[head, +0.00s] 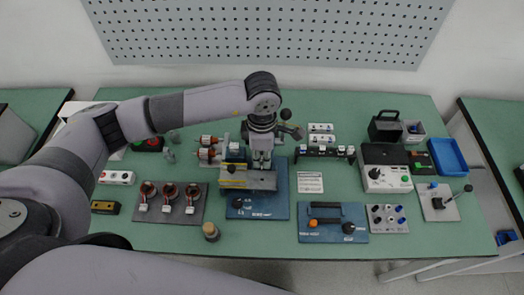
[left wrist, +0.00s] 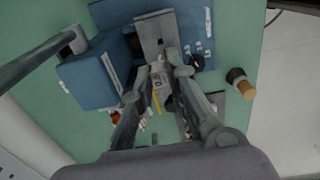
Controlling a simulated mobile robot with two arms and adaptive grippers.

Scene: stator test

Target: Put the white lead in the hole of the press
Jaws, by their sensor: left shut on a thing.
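My left gripper (head: 262,158) reaches down over the press, with its fingertips close to the press's grey block. In the left wrist view its fingers close on a small pale piece (left wrist: 157,77), which looks like the white lead; its lower end is hard to make out. The press has a blue base (head: 257,208) and a grey block (head: 262,180) with a yellow label at its left. The hole is hidden. My right gripper is out of view.
A dark mat (head: 182,220) with three copper-coloured stators is left of the press. A small wood-and-black cylinder (head: 211,232) stands near the front edge.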

